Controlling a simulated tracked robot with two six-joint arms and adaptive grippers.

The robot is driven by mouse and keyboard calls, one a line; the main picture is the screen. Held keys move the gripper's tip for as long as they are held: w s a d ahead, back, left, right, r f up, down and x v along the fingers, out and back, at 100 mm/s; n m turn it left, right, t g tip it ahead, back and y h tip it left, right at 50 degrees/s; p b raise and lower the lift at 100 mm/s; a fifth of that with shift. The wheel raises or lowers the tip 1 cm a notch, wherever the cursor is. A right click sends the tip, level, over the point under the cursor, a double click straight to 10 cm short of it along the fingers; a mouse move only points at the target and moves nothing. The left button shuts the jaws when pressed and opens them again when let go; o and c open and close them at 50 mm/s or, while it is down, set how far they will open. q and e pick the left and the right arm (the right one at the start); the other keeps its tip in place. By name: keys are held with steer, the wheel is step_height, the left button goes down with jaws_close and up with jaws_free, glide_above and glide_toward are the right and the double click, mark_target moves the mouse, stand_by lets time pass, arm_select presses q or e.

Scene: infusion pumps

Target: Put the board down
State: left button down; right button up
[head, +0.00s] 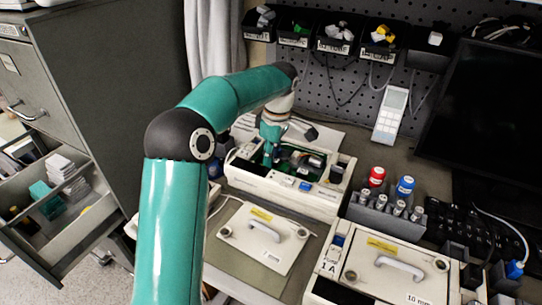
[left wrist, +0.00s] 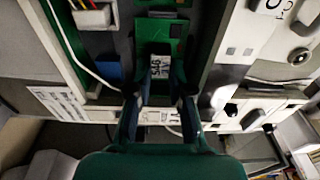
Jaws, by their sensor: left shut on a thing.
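My left gripper (head: 270,148) reaches down over the open housing of an infusion pump (head: 322,205) on the bench. In the left wrist view its two fingers (left wrist: 160,88) close on the near end of a green board (left wrist: 160,32) with a pale printed label. The board lies within or just above the pump's opening; I cannot tell whether it touches the bottom. The arm and fingers hide most of it in the head view. My right gripper is not in view.
A detached cover with a handle (head: 267,238) lies on a mat in front of the pump. A closed pump (head: 400,272) stands at the front right. A grey rack with red and blue-capped tools (head: 385,216) is to the right. Bins (head: 337,33) hang behind; an open drawer (head: 60,205) is left.

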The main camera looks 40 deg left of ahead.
mark_target(276, 160)
arm_select(q)
steer(key=shift+f, duration=0.1)
steer(key=shift+s+d+f+b, duration=0.1)
steer(key=shift+f+b, duration=0.3)
steer(key=shift+f, duration=0.05)
steer(key=c, duration=1.1)
jaws_free()
steer(key=shift+f, duration=0.15)
steer(key=shift+o, duration=0.2)
steer(key=shift+r+p, duration=0.35)
steer(key=shift+r, duration=0.2)
step_height(276, 160, up, 12)
steer(key=d+p, duration=0.1)
steer(key=p, duration=0.1)
steer(key=shift+w+r+p, duration=0.15)
steer(key=shift+w+p, duration=0.2)
